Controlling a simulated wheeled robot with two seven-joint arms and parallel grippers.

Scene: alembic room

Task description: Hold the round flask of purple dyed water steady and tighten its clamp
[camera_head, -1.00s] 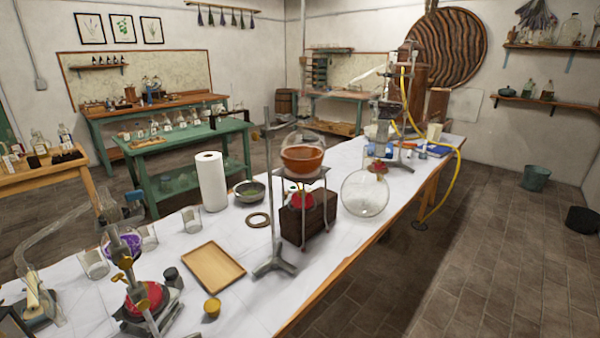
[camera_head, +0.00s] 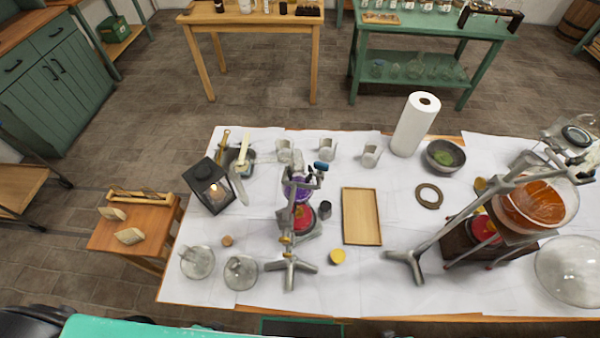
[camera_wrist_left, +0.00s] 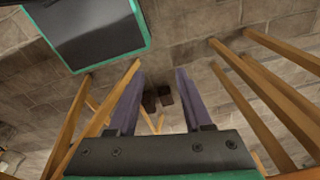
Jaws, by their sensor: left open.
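The round flask of purple dyed water (camera_head: 294,190) is on the white-covered bench in the head view, left of the wooden tray. It sits above a red heater (camera_head: 304,216) and is partly hidden by the metal stand (camera_head: 290,268) and its fittings. A clamp (camera_head: 314,178) with a dark and blue end is beside the flask's upper part. How tight it is cannot be told. My left gripper (camera_wrist_left: 160,74) is open and empty in the left wrist view, with floor and wooden legs beyond it. It is away from the flask. My right gripper is not in view.
Two glass vessels (camera_head: 197,262) are at the front left. A paper roll (camera_head: 416,124) stands behind.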

